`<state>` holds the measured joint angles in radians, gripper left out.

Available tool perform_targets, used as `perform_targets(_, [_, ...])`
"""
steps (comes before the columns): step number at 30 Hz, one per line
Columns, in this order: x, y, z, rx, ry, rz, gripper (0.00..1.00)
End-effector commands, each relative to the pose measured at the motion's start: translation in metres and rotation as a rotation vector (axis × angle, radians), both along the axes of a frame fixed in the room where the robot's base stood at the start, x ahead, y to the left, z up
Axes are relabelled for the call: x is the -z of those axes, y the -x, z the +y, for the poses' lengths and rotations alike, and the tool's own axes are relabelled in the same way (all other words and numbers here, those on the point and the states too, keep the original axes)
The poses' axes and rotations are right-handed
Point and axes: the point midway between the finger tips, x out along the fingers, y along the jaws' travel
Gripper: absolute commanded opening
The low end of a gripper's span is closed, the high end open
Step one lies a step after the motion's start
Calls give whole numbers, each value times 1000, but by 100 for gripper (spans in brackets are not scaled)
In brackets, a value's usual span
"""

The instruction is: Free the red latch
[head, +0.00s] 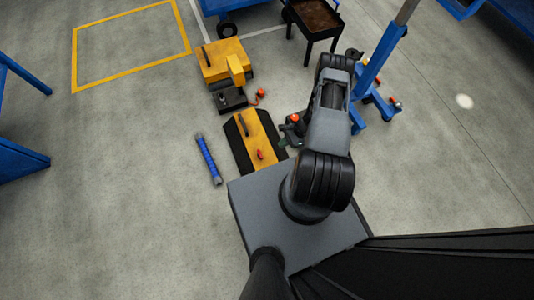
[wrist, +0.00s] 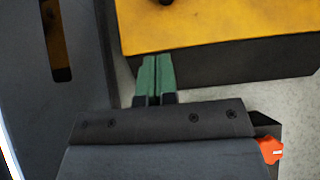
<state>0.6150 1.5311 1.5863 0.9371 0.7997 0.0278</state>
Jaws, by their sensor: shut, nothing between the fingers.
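The red latch (head: 260,154) is a small red piece on top of the low yellow-and-black panel box (head: 258,128) in the head view, near the end closest to my base. My gripper (head: 284,142) is just to the right of the box. Its green fingers are together and hold nothing. In the wrist view the shut fingertips (wrist: 155,60) point toward the dark side wall below a yellow top (wrist: 240,25). I cannot tell whether they touch it. The red latch is not seen in the wrist view.
A black handle (head: 243,125) stands on the box. A yellow machine (head: 225,60) is beyond it, with a small orange-red piece (head: 260,93) beside it. A blue tube (head: 208,158) lies to the left. A blue stand (head: 373,75) is at right.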

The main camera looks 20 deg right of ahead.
Motion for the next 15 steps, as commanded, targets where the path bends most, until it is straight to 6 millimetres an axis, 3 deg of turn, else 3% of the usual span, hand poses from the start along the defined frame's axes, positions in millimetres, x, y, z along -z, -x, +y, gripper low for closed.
perform_targets(1, [11,1,8,-4,-2,3,0])
perform_targets(9, [45,1,42,-4,0,1,0])
perform_targets(15, [42,0,67,-4,0,1,0])
